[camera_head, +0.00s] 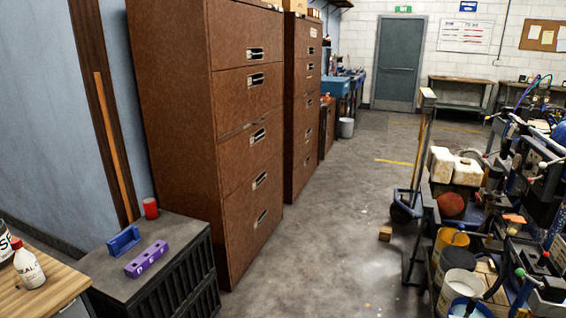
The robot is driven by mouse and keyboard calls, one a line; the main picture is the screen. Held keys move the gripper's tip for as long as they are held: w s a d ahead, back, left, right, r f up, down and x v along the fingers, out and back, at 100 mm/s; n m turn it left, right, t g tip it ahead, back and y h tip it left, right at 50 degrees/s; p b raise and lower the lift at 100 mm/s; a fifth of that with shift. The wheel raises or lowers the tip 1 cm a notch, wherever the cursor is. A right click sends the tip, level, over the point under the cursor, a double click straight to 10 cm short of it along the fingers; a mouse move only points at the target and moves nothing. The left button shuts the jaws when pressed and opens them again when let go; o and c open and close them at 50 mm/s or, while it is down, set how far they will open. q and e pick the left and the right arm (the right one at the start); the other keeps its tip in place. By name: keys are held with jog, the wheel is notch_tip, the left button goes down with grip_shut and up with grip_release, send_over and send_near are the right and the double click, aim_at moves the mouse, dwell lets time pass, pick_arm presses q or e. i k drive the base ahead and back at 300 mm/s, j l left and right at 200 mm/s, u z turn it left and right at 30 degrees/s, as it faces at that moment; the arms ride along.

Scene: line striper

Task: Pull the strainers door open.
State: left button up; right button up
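No door marked for strainers can be made out in the head view. The line striper machine (545,165) appears to be the cluttered equipment at the right edge, with hoses, dark frames and buckets; it is cut off by the picture edge. A closed grey-green door (398,62) stands in the far wall. Neither of my grippers shows in the head view.
Tall brown drawer cabinets (240,170) line the left, drawers shut. A low dark cabinet (165,245) carries purple and blue blocks and a red cup. A wooden table (62,284) with bottles is at lower left. The concrete floor (325,240) between is mostly clear; a hand truck (403,212) borders it.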

aim_at(242, 34)
jog(key=i+u, duration=0.3)
jog(key=i, duration=0.15)
jog(key=i+l+u, duration=0.15)
jog(key=i+u, duration=0.2)
jog(key=i+l+u, duration=0.3)
jog(key=i, duration=0.15)
